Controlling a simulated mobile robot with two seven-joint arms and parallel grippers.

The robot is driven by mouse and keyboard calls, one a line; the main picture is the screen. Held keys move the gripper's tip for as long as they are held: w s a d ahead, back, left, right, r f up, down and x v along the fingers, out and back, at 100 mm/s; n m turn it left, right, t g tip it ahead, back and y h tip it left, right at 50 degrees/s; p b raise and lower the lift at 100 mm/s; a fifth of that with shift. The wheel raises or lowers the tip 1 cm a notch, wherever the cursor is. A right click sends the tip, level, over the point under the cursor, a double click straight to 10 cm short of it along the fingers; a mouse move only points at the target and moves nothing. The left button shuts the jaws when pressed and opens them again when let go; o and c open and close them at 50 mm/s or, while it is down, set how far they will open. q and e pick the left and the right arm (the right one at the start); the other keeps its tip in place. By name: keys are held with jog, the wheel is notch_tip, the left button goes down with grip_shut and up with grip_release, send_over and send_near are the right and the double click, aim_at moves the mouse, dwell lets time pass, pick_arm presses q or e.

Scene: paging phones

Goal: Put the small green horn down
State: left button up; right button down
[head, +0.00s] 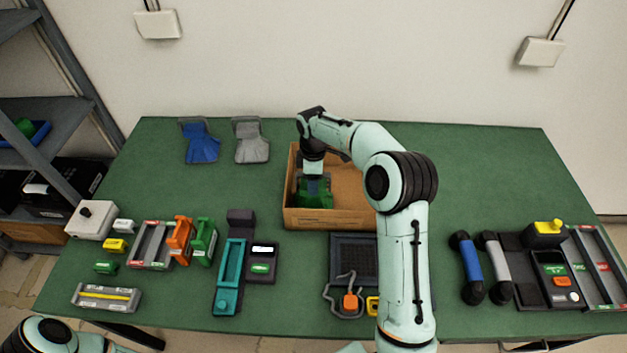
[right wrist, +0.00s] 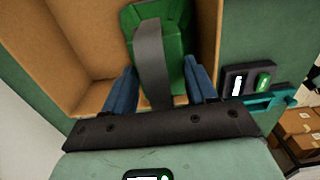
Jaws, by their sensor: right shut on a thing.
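The small green horn (head: 315,197) is in the open cardboard box (head: 322,219), toward its left side. It also shows in the right wrist view (right wrist: 186,38), with a grey strip in front of it between my blue fingers. My right gripper (head: 312,184) reaches down into the box and is shut on the horn; it also shows in the right wrist view (right wrist: 161,88). Whether the horn touches the box floor is hard to tell. My left gripper is out of view.
A blue horn (head: 202,145) and a grey horn (head: 251,146) stand at the back left of the green table (head: 480,170). A teal handset unit (head: 231,264) and a dark keypad pad (head: 353,250) lie in front of the box. The table right of the box is clear at the back.

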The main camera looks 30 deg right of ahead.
jog(key=shift+f, duration=0.45)
jog(key=shift+c, duration=1.7)
grip_release()
jog(key=shift+f, duration=0.2)
notch_tip(320, 180, up, 12)
jog(key=shift+r, duration=0.2)
jog(key=shift+f, duration=0.1)
